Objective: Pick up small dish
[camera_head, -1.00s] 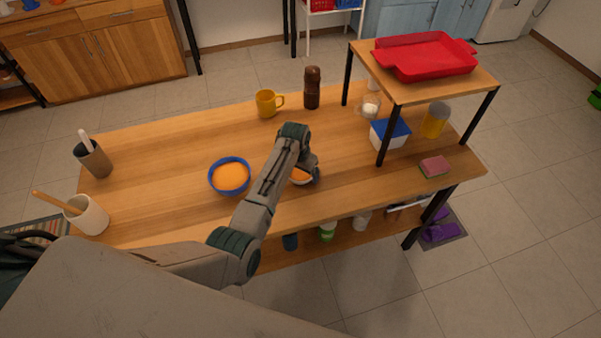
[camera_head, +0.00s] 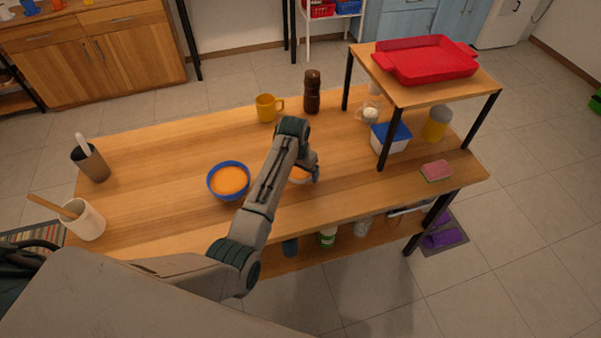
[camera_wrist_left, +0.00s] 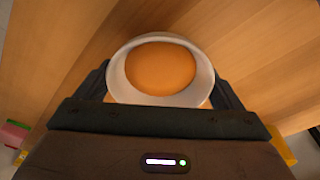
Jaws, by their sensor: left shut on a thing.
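The small dish (camera_wrist_left: 160,69) is a white round dish with orange contents, between the two fingers of my left gripper in the left wrist view. My left gripper (camera_wrist_left: 162,88) is shut on the dish. In the head view my left gripper (camera_head: 306,170) is over the table, and the dish (camera_head: 299,175) shows only partly beside the arm and fingers. I cannot tell whether the dish touches the table. My right gripper is not in view.
A blue bowl (camera_head: 213,192) with orange contents stands left of my arm on the wooden table (camera_head: 170,150). A yellow mug (camera_head: 266,108) and a brown grinder (camera_head: 312,92) stand behind. A raised shelf (camera_head: 400,92) with a red tray (camera_head: 425,62) is at the right.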

